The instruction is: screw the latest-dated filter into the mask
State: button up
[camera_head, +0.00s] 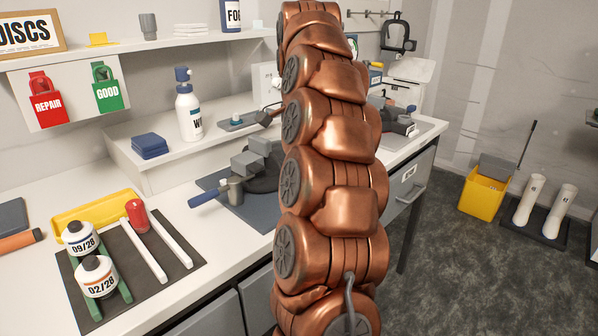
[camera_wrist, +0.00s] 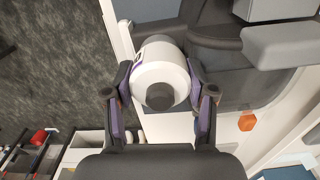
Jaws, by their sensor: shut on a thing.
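My gripper (camera_wrist: 159,82) is shut on a white filter (camera_wrist: 163,62) with a dark round knob on the end facing the wrist camera; its date cannot be read. In the head view my copper arm hides the gripper and this filter. A dark grey rounded piece, seemingly the mask (camera_head: 262,184), sits at a grey clamp (camera_head: 250,160) on a blue-grey mat. In the wrist view, dark grey parts of this assembly (camera_wrist: 212,28) lie just beyond and right of the filter; contact cannot be told. Filters marked 09/28 (camera_head: 81,239) and 02/28 (camera_head: 97,277) stand on green rails.
A blue handle (camera_head: 205,196) sticks out left of the clamp. A white bottle (camera_head: 188,112) stands on the raised shelf. REPAIR and GOOD holders hang behind.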

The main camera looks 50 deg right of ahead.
jog(key=shift+m, duration=0.6)
jog(key=m, duration=0.4)
jog(key=shift+m, duration=0.4)
jog(key=m, duration=0.5)
jog(key=o, duration=1.3)
jog(key=shift+o, duration=0.2)
